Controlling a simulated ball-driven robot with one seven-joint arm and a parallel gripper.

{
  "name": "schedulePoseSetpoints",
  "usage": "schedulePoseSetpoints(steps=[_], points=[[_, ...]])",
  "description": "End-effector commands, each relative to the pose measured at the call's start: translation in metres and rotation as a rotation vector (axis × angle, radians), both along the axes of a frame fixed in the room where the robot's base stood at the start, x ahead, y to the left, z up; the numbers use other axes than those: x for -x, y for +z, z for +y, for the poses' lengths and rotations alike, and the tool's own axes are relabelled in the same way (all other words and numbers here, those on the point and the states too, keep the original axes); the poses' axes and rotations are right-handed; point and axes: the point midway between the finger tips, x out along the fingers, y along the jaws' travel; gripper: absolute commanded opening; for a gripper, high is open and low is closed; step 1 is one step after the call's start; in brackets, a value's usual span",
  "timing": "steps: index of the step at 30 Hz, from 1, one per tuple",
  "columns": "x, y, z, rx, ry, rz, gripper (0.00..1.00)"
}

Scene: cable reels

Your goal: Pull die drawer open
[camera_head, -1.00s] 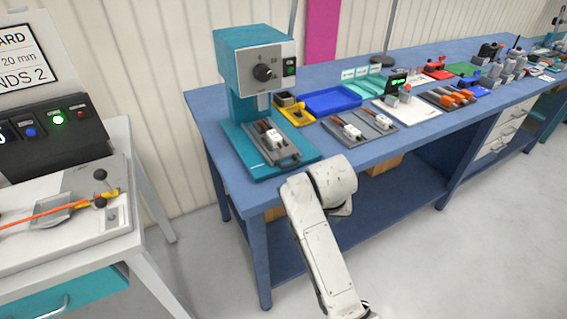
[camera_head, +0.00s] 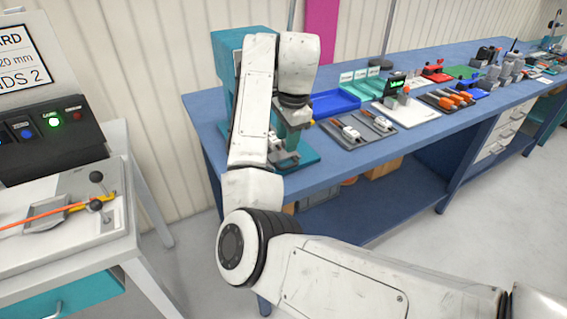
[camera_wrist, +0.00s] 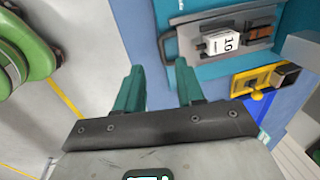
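The teal press (camera_head: 227,42) stands at the near left end of the blue bench, largely hidden behind my arm in the head view. Its die drawer is a grey tray with a loop handle at its front; in the wrist view the drawer (camera_wrist: 262,24) lies at the upper right, carrying a white block and a dark brown block. The handle (camera_wrist: 163,45) is at its left end. My gripper (camera_wrist: 157,66) is open, with two teal fingers apart and nothing between them. Its fingertips appear just below the handle in the picture; depth is hard to judge.
A yellow holder (camera_wrist: 254,80) with a dark block sits beside the press. The bench (camera_head: 345,162) also bears a blue tray (camera_head: 335,103) and grey die trays (camera_head: 372,127). Green reels (camera_wrist: 25,60) show at the wrist view's upper left. Open floor lies before the bench.

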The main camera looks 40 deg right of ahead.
Motion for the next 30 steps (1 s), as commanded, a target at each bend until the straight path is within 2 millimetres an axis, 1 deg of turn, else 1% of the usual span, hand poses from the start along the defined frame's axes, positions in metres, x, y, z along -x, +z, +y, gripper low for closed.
schedulePoseSetpoints(steps=[12,15,21,30], points=[[-0.012,-0.07,-0.004,0.001,0.003,0.003,0.38],[-0.015,-0.083,-0.004,0.001,0.005,0.002,0.38],[-0.018,-0.098,-0.005,0.0,0.003,0.001,0.38],[-0.018,-0.1,-0.006,0.002,0.003,-0.001,0.38]])
